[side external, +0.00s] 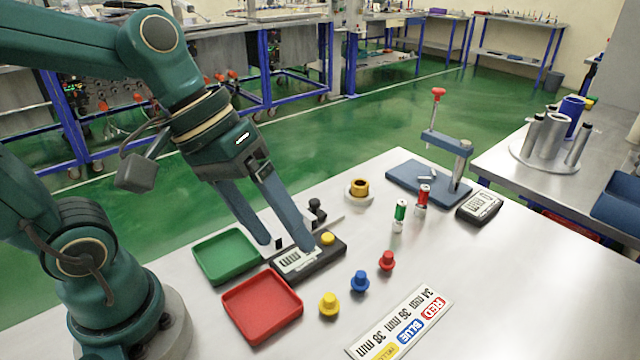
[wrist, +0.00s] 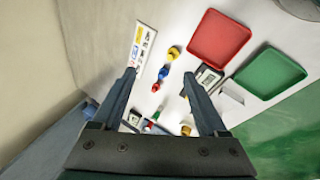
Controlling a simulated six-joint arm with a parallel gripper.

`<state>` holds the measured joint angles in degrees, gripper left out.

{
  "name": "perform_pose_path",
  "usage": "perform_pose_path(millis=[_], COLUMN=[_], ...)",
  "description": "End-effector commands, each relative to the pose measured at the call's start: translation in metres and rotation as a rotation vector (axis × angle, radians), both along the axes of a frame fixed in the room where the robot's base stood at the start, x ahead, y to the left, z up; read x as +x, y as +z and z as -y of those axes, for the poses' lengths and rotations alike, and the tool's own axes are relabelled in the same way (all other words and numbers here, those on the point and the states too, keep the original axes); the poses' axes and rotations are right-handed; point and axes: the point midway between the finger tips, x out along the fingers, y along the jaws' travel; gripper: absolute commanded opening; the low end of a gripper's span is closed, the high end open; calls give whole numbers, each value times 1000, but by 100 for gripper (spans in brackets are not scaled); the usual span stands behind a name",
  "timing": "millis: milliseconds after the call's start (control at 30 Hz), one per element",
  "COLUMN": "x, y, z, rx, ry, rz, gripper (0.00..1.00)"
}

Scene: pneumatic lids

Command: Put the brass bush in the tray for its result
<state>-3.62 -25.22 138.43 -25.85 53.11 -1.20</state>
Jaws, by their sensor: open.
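The brass bush (side external: 359,188) is a short golden ring on a pale round base near the table's far edge. In the wrist view the bush (wrist: 186,130) shows small near my right-hand finger. A green tray (side external: 227,279) and a red tray (side external: 231,312) lie flat at the left of the table; both look empty. They also show in the wrist view, the red one (wrist: 219,40) left of the green one (wrist: 270,73). My gripper (side external: 286,243) is open and empty, above the trays and the dark gauge with a display, left of the bush and apart from it.
The display gauge (side external: 297,261) with a yellow button stands beside the trays. Yellow (side external: 328,305), blue (side external: 359,282) and red (side external: 387,261) knobs stand in front.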

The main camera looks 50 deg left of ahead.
Motion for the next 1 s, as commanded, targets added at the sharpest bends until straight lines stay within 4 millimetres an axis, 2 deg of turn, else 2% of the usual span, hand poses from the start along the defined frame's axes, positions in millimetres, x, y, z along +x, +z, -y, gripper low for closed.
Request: perform_pose_path(millis=[100,233,300,800,933,1000], x=[-16,-22,-24,-25,-22,-14], y=[-2,-3,-3,-3,-1,6], z=[-26,-48,-55,-59,-61,-67], rx=[218,377,423,449,432,436], ry=[-113,-179,-197,-200,-129,-59], rz=[126,207,228,237,240,268], gripper=[76,76,81,81,81,81])
